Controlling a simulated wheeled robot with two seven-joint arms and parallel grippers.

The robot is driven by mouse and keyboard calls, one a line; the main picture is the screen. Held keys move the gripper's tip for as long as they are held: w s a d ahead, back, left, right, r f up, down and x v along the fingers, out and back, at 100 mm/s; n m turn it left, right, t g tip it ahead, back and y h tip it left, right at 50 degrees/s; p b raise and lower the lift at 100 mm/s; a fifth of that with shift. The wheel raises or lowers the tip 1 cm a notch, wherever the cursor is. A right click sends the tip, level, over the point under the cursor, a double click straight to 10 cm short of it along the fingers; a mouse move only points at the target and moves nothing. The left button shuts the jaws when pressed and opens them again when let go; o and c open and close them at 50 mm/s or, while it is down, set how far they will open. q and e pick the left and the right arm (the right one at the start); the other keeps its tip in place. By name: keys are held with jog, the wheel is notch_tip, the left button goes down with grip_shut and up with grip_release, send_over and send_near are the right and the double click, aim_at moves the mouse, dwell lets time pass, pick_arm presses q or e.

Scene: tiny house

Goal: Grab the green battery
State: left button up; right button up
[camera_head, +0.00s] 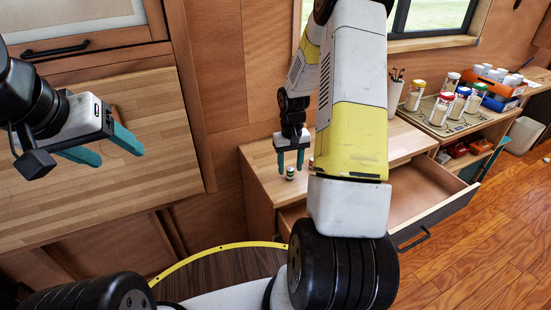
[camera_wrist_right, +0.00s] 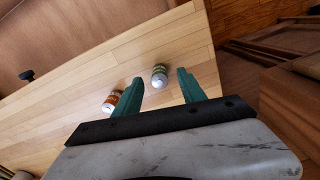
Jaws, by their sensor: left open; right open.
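The green battery (camera_head: 290,174) stands upright on the wooden desk top, below my right gripper (camera_head: 291,167). In the right wrist view the green battery (camera_wrist_right: 159,76) shows its silver end and lies in the gap between the teal fingertips (camera_wrist_right: 159,79), apart from both. My right gripper is open and empty, pointing down. An orange-and-white battery (camera_wrist_right: 111,102) is beside the left finger in that view; in the head view it is partly hidden (camera_head: 311,163). My left gripper (camera_head: 117,156) is open and empty over the wooden counter at the left.
The desk drawer (camera_head: 425,205) stands open below the desk top (camera_head: 262,160). A tray (camera_head: 440,127) with several jars, an orange bin (camera_head: 497,80) and a cup with brushes (camera_head: 396,95) stand to the right. My right arm hides part of the desk.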

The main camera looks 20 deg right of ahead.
notch_tip(320, 180, down, 2)
jog(key=shift+f, duration=0.15)
grip_shut()
jog(key=shift+r, duration=0.2)
